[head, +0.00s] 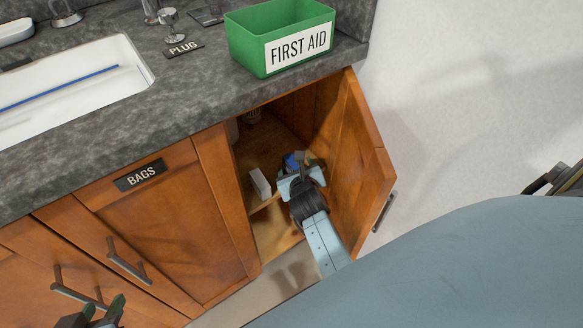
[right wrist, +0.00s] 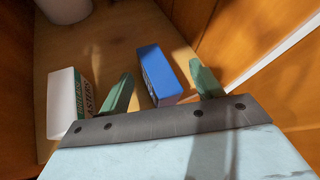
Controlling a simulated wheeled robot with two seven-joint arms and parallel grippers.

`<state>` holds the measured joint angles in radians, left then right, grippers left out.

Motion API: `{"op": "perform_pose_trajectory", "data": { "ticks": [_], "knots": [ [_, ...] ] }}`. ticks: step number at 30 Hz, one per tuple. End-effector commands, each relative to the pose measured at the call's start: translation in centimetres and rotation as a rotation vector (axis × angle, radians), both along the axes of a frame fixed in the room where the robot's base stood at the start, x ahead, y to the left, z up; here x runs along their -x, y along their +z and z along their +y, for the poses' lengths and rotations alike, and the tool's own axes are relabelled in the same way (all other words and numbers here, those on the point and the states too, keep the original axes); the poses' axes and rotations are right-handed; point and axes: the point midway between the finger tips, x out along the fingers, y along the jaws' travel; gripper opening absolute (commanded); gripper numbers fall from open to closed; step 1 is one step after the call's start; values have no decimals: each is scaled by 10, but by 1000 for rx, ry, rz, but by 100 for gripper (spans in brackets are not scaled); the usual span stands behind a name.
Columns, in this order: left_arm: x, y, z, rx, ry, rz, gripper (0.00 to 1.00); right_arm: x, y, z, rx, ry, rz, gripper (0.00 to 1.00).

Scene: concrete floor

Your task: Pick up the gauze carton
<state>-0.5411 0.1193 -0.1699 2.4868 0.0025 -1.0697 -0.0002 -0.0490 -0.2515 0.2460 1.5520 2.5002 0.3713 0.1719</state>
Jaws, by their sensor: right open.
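A small blue box (right wrist: 159,75), its label not readable, stands on the cupboard shelf. In the right wrist view it is between the two green fingers of my open right gripper (right wrist: 162,88), with a gap to the right finger; the left finger is close to it. In the head view my right gripper (head: 298,164) reaches into the open cupboard, and a bit of the blue box (head: 291,161) shows beside it. A white carton (right wrist: 65,103) with lettering ending "ASTERS" stands left of the fingers. My left gripper (head: 101,310) is at the bottom left, fingers apart, partly cut off.
The open cupboard door (head: 362,170) stands close to the right of my arm. A white round container (right wrist: 65,8) is deeper on the shelf (right wrist: 112,40). The green FIRST AID bin (head: 270,30) stands on the counter (head: 150,110) above, right of the sink (head: 110,58).

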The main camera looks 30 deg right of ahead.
Motion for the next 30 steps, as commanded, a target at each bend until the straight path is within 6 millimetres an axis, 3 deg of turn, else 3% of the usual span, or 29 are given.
{"op": "perform_pose_trajectory", "data": {
  "ticks": [8, 21, 30],
  "knots": [
    [-1, 2, -1, 3, -1, -11, 36, 0, 0, 0, 0, 0, 0, 64],
    [-1, 1, -1, 2, -1, -8, 36, 0, 0, 0, 0, 0, 1, 9],
    [-1, 1, 0, 2, -1, -8, 36, 0, -1, 0, -1, -1, 2, 8]
  ]
}}
